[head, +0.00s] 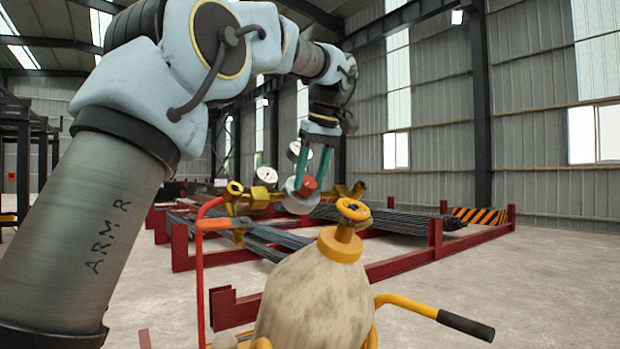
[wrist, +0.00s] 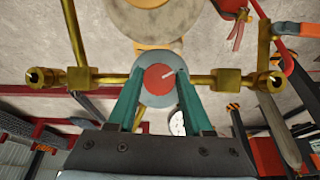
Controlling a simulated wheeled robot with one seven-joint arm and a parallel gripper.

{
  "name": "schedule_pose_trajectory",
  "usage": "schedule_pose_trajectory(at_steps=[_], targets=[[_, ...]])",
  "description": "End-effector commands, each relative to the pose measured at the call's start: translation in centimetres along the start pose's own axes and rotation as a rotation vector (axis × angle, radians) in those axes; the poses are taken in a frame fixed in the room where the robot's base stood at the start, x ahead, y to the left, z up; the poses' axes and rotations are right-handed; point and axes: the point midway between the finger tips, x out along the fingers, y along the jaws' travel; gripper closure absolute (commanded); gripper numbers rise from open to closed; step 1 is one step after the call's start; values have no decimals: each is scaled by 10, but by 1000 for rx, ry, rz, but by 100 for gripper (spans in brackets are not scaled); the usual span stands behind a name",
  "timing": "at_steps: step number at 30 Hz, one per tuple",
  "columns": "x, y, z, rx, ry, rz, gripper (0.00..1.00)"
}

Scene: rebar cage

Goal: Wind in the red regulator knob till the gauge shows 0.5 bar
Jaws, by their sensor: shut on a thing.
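The red regulator knob (head: 309,184) sits on a grey round regulator body (head: 301,201) between brass fittings. Two white gauges, one at left (head: 266,175) and one behind the fingers (head: 297,150), stand by the regulator. One gauge (wrist: 178,124) shows partly behind the right finger. Their readings are too small to make out.
A pale, worn gas cylinder (head: 318,304) with a yellow handwheel (head: 353,210) stands close in front of the regulator. A cart handle with a black grip (head: 466,324) juts right. Red racks (head: 400,263) with rebar lie behind. Open floor (head: 560,270) is at right.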

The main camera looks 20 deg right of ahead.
Motion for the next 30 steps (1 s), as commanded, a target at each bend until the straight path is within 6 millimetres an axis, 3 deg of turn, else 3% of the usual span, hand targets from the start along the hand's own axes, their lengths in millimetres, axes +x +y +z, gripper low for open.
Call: schedule_pose_trajectory(at_steps=[14,30], targets=[[-5,1,-2,96,-7,-50,100],[-6,4,-3,521,-31,-270,100]])
